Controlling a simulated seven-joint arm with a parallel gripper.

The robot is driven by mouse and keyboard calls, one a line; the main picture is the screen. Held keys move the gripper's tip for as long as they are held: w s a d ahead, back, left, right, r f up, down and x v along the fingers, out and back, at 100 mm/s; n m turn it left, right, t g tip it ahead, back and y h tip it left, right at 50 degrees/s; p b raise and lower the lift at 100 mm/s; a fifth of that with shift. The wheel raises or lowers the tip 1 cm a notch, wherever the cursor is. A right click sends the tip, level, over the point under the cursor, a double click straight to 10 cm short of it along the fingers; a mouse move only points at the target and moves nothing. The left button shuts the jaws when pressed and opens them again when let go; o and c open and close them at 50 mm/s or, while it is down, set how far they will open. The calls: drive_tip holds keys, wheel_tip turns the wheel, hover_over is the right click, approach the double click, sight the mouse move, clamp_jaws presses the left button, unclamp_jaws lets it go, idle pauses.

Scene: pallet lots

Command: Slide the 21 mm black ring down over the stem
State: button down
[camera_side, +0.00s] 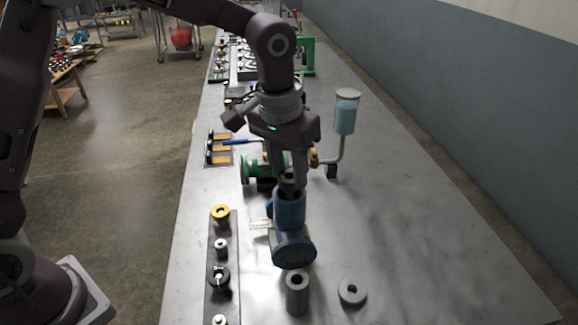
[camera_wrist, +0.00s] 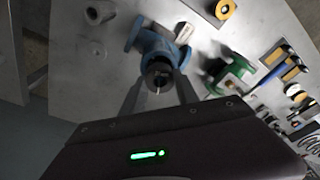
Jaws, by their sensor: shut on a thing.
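My gripper (camera_side: 291,182) points down over the blue valve body (camera_side: 293,246), its fingertips at the top of the upright blue neck. It is shut on a dark ring (camera_wrist: 158,67), the black ring by its look, which shows between the fingers in the wrist view. The blue body (camera_wrist: 154,42) lies behind the ring there. A thin pale piece, perhaps the stem (camera_wrist: 157,91), shows at the ring's near side. The fingers and ring hide most of the neck's opening. I cannot tell how far the ring sits over the stem.
A rail (camera_side: 236,265) with several rings stands left of the blue body. A grey cylinder (camera_side: 297,295) and a flat grey ring (camera_side: 352,292) are in front. A green valve (camera_side: 249,169) and a cup on a bent pipe (camera_side: 346,115) stand behind. The table's right side is clear.

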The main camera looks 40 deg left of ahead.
drive_tip(key=shift+f, duration=0.9)
drive_tip(key=shift+c, duration=2.2)
unclamp_jaws()
drive_tip(key=shift+r, duration=0.15)
drive_tip(key=shift+r, duration=3.4)
